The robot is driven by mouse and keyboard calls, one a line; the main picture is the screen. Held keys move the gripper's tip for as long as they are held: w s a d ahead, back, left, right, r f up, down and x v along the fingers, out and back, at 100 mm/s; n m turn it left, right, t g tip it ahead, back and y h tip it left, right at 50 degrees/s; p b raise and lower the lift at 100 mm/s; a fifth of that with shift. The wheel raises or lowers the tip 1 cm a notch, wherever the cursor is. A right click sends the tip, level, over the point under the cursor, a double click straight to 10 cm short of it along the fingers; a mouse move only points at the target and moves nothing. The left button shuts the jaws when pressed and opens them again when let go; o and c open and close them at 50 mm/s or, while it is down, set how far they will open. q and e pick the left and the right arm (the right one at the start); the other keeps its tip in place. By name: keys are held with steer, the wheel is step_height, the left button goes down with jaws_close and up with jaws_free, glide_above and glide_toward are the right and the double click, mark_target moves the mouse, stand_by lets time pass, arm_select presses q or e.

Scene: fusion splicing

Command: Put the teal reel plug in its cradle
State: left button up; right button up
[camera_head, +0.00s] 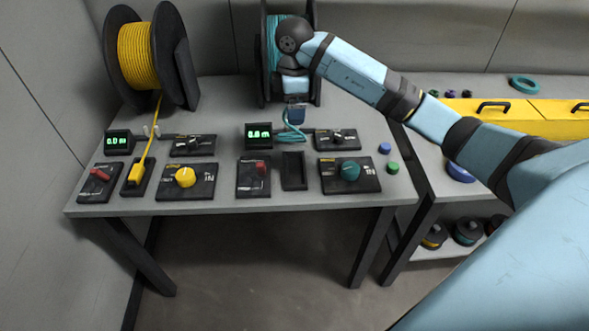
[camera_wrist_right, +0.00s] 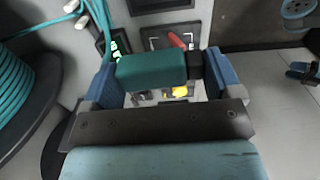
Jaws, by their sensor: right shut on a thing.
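The teal plug (camera_wrist_right: 150,70) is a teal block with a dark end piece, held crosswise between the blue fingers of my right gripper (camera_wrist_right: 160,74) in the wrist view. In the head view my right gripper (camera_head: 296,115) is above the back of the bench, in front of the teal reel (camera_head: 271,45), and the plug is mostly hidden there. A teal cable (camera_head: 290,135) hangs in a loop below the gripper. The empty black cradle (camera_head: 293,170) lies on the bench nearer the front edge, apart from the gripper. My left gripper is not in view.
A red-switch panel (camera_head: 246,186) and a teal-knob panel (camera_head: 365,184) flank the cradle. A display (camera_head: 259,135) and a small panel (camera_head: 336,139) stand behind it. The yellow plug (camera_head: 136,173) sits in its cradle at left, below the yellow reel (camera_head: 139,58).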

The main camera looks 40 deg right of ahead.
steer(key=shift+f, duration=0.3)
glide_above(295, 171)
steer(key=shift+m, duration=0.3)
step_height(295, 171, down, 15)
steer(key=shift+r+b, duration=0.15)
steer(key=shift+b, duration=0.25)
steer(key=shift+f, duration=2.4)
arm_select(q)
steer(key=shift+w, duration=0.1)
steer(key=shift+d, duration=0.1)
arm_select(e)
steer(key=shift+a, duration=0.1)
steer(key=shift+f, duration=0.15)
steer(key=o, duration=0.8)
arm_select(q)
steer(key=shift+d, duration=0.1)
